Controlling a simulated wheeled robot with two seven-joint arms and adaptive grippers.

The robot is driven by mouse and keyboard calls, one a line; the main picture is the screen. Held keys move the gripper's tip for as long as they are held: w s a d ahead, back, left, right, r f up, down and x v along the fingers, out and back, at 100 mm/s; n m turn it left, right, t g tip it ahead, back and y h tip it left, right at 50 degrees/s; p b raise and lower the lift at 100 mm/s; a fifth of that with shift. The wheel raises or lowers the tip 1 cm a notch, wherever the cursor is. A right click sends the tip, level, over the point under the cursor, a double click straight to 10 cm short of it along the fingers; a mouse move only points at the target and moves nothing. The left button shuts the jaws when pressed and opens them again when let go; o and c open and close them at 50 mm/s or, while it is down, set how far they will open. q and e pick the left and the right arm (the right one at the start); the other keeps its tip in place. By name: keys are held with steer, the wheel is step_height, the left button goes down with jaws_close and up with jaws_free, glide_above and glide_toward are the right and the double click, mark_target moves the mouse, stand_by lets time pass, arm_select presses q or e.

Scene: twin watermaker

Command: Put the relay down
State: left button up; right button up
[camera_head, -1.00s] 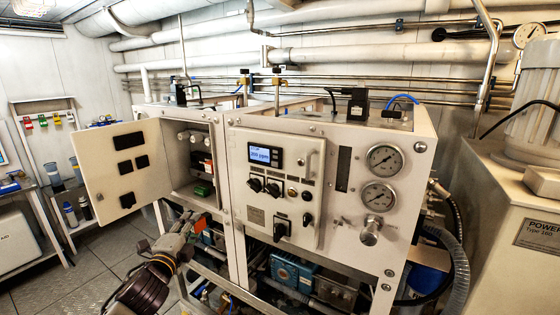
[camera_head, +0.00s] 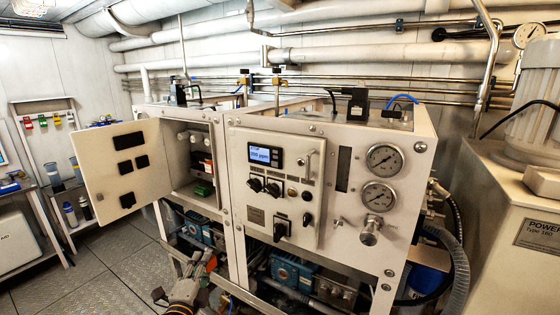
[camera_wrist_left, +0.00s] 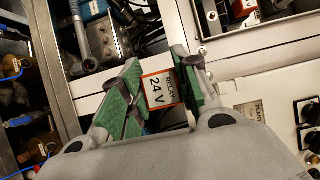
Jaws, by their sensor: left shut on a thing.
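The relay (camera_wrist_left: 160,90) is a small block with a white face, an orange-red edge and the print "RELAY 24 V". In the left wrist view it sits between the green-padded fingers of my left gripper (camera_wrist_left: 157,88), which is shut on it. In the head view my left gripper (camera_head: 202,264) is low, below the open cabinet (camera_head: 185,165) and in front of the machine's lower frame. The relay is too small there to make out clearly. My right gripper is not in view.
The cabinet door (camera_head: 122,168) stands open to the left. A green part (camera_head: 203,188) is inside the cabinet. The control panel (camera_head: 275,190) is to its right. Blue-and-grey units (camera_head: 292,272) fill the lower frame. The floor (camera_head: 115,270) at the left is clear.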

arm_select(q)
steer(key=s+d+f, duration=0.1)
steer(key=s+f, duration=0.8)
steer(key=f, duration=0.4)
steer(key=shift+f+y, duration=0.3)
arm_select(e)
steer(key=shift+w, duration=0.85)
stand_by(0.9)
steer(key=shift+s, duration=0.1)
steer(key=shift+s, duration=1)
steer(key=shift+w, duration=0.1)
